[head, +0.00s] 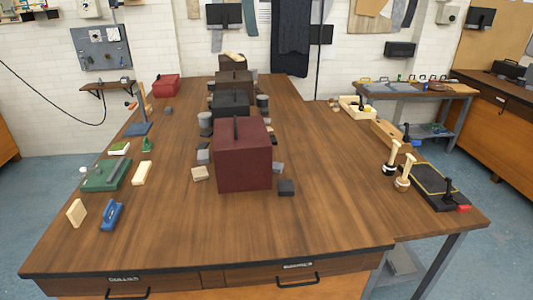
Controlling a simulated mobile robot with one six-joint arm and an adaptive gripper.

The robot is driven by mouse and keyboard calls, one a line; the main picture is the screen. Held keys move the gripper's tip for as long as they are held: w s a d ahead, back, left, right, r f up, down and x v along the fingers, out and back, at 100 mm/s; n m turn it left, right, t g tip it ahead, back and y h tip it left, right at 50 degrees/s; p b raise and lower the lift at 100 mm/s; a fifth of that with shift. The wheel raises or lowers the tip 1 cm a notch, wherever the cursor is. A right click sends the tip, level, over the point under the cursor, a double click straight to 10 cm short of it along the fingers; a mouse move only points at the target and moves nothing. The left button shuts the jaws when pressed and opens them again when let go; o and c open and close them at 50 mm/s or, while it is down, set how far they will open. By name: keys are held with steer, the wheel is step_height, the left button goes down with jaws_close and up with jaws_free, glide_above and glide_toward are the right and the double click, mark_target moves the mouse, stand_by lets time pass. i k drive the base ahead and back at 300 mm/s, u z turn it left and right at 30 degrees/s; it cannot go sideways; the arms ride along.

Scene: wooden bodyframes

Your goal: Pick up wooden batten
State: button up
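Several pale wooden pieces could be the wooden batten, and I cannot tell which it is. A pale wooden bar (141,173) lies flat on the left part of the workbench (170,235). A pale wooden block (76,212) stands tilted near the left edge, beside a blue plane-like tool (111,214). A longer wooden piece (386,134) lies on the right side of the bench, behind two wooden-handled tools. My gripper is not in view, and nothing is seen held.
A dark red box (242,154) with a handle stands mid-bench, with darker boxes behind and small grey blocks around. A black tray (436,182) lies at right. The front of the bench is clear.

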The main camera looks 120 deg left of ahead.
mark_target(142, 171)
steer(key=u, duration=1.5)
steer(key=i, duration=0.1)
steer(key=u, duration=3.2)
steer(key=i, duration=0.3)
steer(key=u, duration=0.05)
